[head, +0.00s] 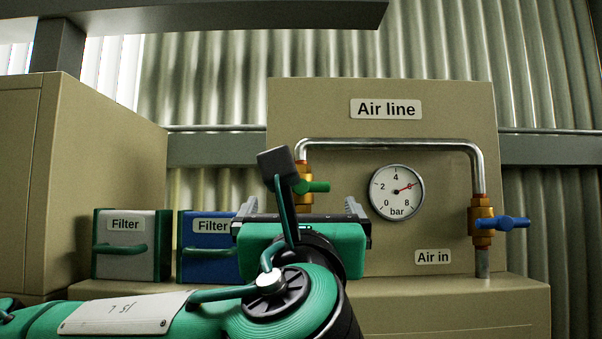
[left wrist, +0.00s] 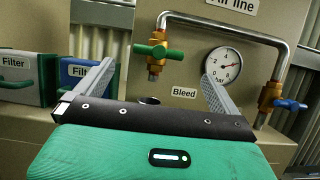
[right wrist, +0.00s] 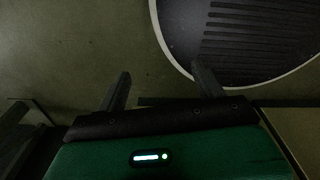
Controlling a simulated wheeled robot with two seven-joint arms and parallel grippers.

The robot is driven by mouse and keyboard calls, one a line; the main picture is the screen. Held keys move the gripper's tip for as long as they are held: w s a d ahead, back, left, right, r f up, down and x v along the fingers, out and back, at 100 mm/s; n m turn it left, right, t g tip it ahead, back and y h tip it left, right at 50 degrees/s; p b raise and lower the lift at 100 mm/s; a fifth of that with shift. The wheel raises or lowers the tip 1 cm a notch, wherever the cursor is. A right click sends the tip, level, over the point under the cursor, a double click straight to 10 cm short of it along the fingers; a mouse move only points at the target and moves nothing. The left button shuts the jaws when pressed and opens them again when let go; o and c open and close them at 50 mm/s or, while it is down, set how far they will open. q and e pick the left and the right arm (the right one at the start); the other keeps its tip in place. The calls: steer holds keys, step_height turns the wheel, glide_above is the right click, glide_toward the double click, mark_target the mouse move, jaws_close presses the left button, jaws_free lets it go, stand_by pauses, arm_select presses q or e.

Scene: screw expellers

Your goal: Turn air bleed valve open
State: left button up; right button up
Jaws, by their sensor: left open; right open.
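The air bleed valve is a brass body with a green handle, above a "Bleed" label (left wrist: 184,92) in the left wrist view. Its green handle (left wrist: 152,51) lies crosswise to the vertical pipe; in the head view only the right end of the handle (head: 318,187) shows, the rest hidden behind my arm. My left gripper (left wrist: 158,72) is open and empty, its fingers spread to either side below and in front of the valve, apart from the handle. It also shows in the head view (head: 298,208). My right gripper (right wrist: 160,72) is open and empty, away from the valve.
A gauge (head: 396,192) reads about 6 bar on the "Air line" panel (head: 440,240). A blue-handled "Air in" valve (head: 500,223) is at right. A grey filter box (head: 130,260) and a blue filter box (head: 205,255) stand left. A dark ribbed round object (right wrist: 245,40) lies before my right gripper.

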mark_target(301, 187)
arm_select(q)
steer(key=p+x, duration=0.5)
steer(key=x, duration=0.4)
steer(key=shift+p+x, duration=0.4)
steer(key=shift+x, duration=0.4)
steer(key=shift+f, duration=0.2)
steer(key=c, duration=0.9)
